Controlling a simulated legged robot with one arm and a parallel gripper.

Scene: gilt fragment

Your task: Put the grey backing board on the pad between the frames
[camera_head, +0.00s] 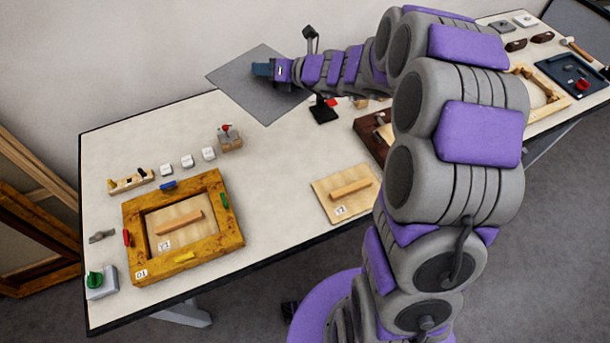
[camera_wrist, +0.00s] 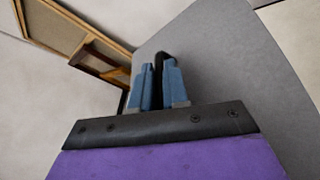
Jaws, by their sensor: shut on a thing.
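The grey backing board (camera_head: 238,86) is a flat square sheet above the far side of the table in the head view. My gripper (camera_head: 263,70) is shut at it, with blue fingers around a black grip piece in the wrist view (camera_wrist: 157,84). The board (camera_wrist: 225,55) fills much of the wrist view's right side. The gold frame (camera_head: 185,268) lies at the left of the table. A dark brown frame (camera_head: 366,133) is mostly hidden behind my arm. I cannot clearly tell a separate pad; a light wooden panel with a bar handle (camera_head: 327,201) lies between these frames.
Another handled panel (camera_head: 188,215) sits inside the gold frame. Several small white blocks (camera_head: 187,161) and a red-topped grey block (camera_head: 230,143) stand behind it. A black stand (camera_head: 322,112) is near the board. Bare tabletop lies between the gold frame and the light panel.

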